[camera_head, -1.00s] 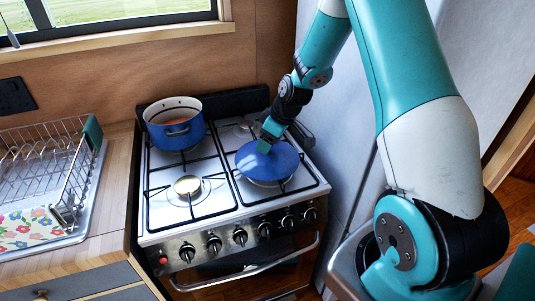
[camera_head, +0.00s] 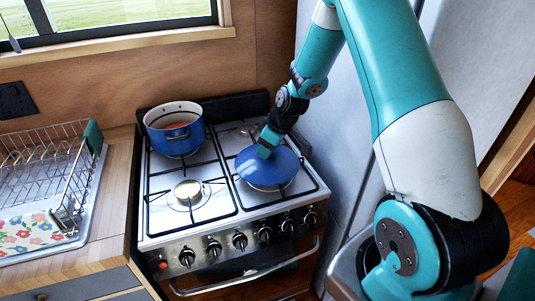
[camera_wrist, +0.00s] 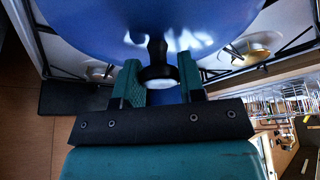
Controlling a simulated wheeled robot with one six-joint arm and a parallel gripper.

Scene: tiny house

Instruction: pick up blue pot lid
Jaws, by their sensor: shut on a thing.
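The blue pot lid (camera_head: 276,171) is over the front right burner of the stove. In the wrist view the lid's blue top (camera_wrist: 110,22) fills the upper middle, with its dark knob (camera_wrist: 157,50) with a pale tip between my fingers. My gripper (camera_head: 265,150) comes down from above and is shut on the knob; it also shows in the wrist view (camera_wrist: 160,80). I cannot tell whether the lid touches the burner grate. A blue pot (camera_head: 175,135) with an orange-red inside stands uncovered on the back left burner.
The stove (camera_head: 190,222) has black grates and front knobs. The front left burner (camera_head: 187,190) is bare. A wire dish rack (camera_head: 60,170) stands on the wooden counter at left. A pale, tall panel (camera_head: 345,120) rises close to the right of the stove.

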